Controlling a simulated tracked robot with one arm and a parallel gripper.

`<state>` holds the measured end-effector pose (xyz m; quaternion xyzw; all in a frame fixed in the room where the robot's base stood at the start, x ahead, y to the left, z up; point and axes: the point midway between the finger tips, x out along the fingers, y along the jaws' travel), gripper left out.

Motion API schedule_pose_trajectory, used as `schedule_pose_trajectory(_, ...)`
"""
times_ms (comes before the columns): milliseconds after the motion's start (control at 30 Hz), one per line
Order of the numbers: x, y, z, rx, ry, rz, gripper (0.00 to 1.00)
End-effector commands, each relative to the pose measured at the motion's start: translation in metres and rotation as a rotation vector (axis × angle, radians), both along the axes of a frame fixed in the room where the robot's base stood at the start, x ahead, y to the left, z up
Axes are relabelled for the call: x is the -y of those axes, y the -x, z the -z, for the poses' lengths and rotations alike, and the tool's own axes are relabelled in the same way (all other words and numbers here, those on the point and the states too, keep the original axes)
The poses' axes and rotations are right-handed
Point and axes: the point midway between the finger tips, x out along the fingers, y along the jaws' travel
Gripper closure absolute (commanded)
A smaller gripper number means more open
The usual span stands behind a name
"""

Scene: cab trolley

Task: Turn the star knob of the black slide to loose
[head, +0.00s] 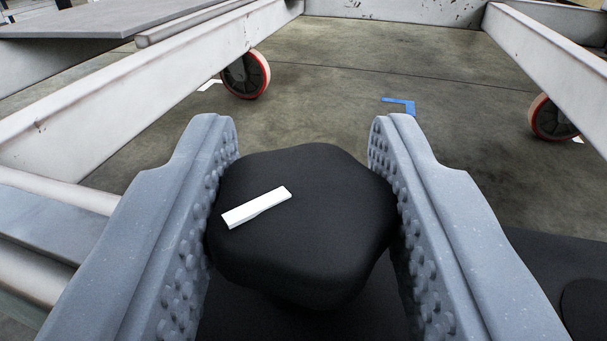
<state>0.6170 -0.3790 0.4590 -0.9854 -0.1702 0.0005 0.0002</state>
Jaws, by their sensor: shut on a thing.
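The black star knob (320,225) fills the middle of the head view, with rounded lobes and a white bar mark (257,207) on its top left. The mark slants up to the right. My gripper (303,150) is shut on the knob, one grey studded jaw against its left side and one against its right. The black slide (530,255) shows below and to the right of the knob. The knob's stem and underside are mostly hidden.
White frame beams (150,95) run along the left, and another beam (560,60) is at the right. Red-rimmed caster wheels (246,75) stand on the concrete floor (340,75). A blue corner mark (400,104) lies on the floor beyond the knob.

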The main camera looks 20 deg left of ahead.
Motion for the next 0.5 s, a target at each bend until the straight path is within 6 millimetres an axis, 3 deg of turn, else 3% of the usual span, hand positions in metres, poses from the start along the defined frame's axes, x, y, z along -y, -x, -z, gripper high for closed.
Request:
schedule_pose_trajectory(267,-0.0001,-0.0004,-0.0005,0.0,0.0,0.0,0.87)
schedule_pose_trajectory(300,-0.0001,-0.0005,-0.0006,0.0,0.0,0.0,0.59)
schedule_pose_trajectory(367,-0.0002,-0.0006,-0.0006,0.0,0.001,0.0,0.43)
schedule_pose_trajectory(500,-0.0003,-0.0005,-0.0005,0.0,0.0,0.0,0.43)
